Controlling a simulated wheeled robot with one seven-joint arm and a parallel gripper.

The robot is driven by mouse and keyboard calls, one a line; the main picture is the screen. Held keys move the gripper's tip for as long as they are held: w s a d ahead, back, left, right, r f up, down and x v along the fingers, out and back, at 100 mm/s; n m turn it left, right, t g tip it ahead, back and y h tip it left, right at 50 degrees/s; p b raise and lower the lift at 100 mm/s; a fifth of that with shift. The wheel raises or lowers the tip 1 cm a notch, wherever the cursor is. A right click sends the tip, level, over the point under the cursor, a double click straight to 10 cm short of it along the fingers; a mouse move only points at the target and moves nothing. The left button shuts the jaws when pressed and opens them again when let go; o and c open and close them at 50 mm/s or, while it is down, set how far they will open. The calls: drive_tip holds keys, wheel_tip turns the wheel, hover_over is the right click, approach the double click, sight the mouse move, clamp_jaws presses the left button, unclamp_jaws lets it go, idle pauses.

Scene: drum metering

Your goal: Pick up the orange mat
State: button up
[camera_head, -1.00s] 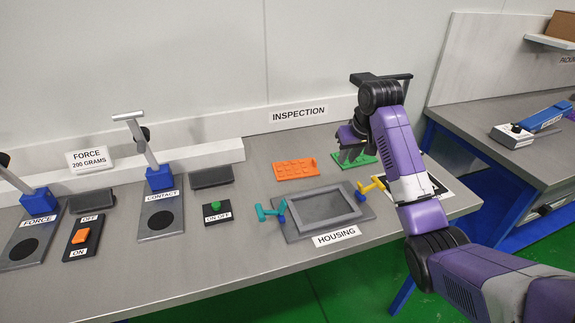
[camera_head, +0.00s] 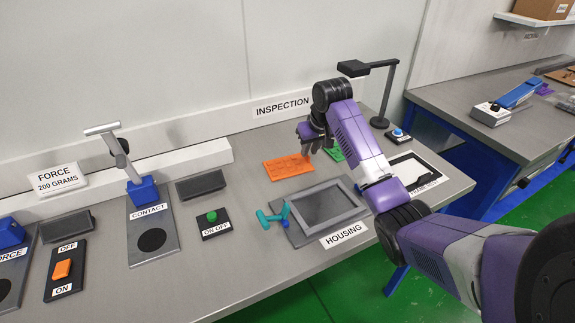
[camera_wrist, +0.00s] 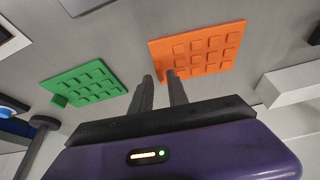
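My gripper (camera_head: 310,143) is above the table near the mat's right back edge. In the wrist view my gripper (camera_wrist: 159,78) has two dark fingers with a narrow gap and nothing between them. The right finger overlaps the mat's near corner in the picture; contact cannot be told.
A green mat (camera_wrist: 86,84) lies beside the orange one, partly hidden by my arm in the head view. The housing frame (camera_head: 322,207) with a teal clamp (camera_head: 272,217) stands in front. A dark stand (camera_head: 386,92) rises at right.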

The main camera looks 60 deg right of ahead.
drive_tip(key=shift+x, duration=1.4)
drive_tip(key=shift+s, duration=0.1)
clamp_jaws()
drive_tip(key=shift+r, duration=0.1)
